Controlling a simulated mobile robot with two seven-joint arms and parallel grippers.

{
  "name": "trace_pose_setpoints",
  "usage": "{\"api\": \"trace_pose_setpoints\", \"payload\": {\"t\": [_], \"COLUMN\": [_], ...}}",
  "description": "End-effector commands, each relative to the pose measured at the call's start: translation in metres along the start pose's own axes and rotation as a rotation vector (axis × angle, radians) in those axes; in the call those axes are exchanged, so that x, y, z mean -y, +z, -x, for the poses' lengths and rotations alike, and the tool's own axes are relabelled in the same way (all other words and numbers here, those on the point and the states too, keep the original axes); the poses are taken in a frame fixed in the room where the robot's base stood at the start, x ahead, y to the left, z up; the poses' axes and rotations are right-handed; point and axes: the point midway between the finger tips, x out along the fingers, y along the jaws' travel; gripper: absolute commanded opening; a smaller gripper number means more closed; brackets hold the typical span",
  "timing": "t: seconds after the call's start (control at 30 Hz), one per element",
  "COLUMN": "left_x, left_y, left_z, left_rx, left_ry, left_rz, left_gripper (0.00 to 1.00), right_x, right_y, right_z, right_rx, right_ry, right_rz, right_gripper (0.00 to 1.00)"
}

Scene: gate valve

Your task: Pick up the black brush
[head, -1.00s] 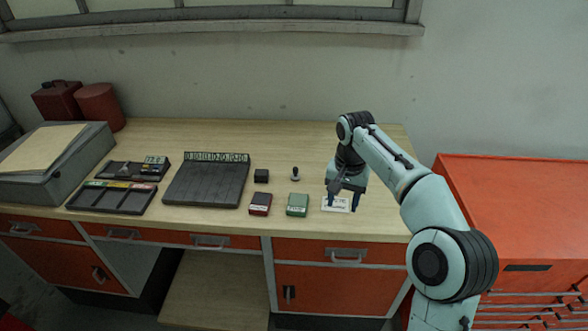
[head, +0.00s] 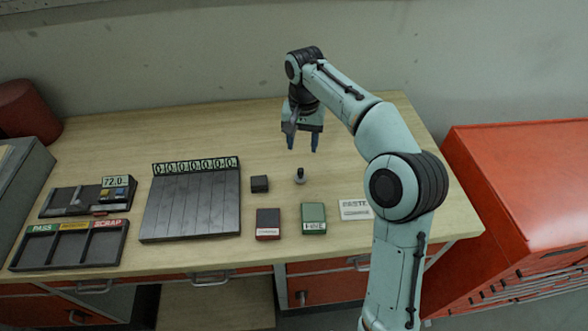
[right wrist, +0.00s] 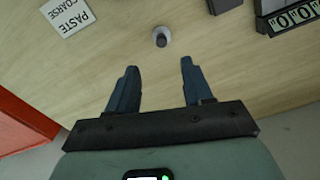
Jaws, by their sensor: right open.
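The black brush seems to be the small upright piece with a dark handle and paler base (head: 300,177) on the bench; its bristles cannot be made out. It also shows in the right wrist view (right wrist: 161,38), top centre, ahead of the fingertips and roughly in line with the gap between them. My right gripper (head: 302,147) is open and empty, fingers pointing down, above the bench. In the head view its fingertips appear just above the brush, apart from it. My left gripper is in no view.
A dark block (head: 260,184) stands left of the brush. A dark red box (head: 268,222), a green box (head: 313,218) and a white paste card (head: 355,209) lie in front. A slatted grey board (head: 192,207) and trays (head: 68,246) are further left. The bench behind is clear.

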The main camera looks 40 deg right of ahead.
Motion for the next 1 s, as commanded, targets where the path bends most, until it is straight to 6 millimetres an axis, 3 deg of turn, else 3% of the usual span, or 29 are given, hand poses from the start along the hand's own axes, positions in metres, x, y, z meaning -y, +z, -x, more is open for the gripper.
{"api": "trace_pose_setpoints", "payload": {"t": [0.03,0.23,0.53,0.8,1.0], "left_x": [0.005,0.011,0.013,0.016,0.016], "left_y": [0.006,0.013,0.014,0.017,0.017], "left_z": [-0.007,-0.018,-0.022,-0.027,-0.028], "left_rx": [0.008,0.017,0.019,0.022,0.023], "left_ry": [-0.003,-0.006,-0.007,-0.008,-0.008], "left_rz": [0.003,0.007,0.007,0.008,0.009], "left_gripper": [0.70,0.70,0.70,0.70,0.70], "right_x": [-0.002,-0.001,0.001,0.004,0.005], "right_y": [0.002,0.001,0.000,-0.002,-0.002], "right_z": [-0.016,-0.054,-0.076,-0.115,-0.120], "right_rx": [0.008,0.007,0.004,0.005,0.001], "right_ry": [0.007,0.005,0.003,0.003,0.001], "right_rz": [0.000,0.001,0.001,0.000,0.000], "right_gripper": [0.51,0.51,0.51,0.51,0.51]}}
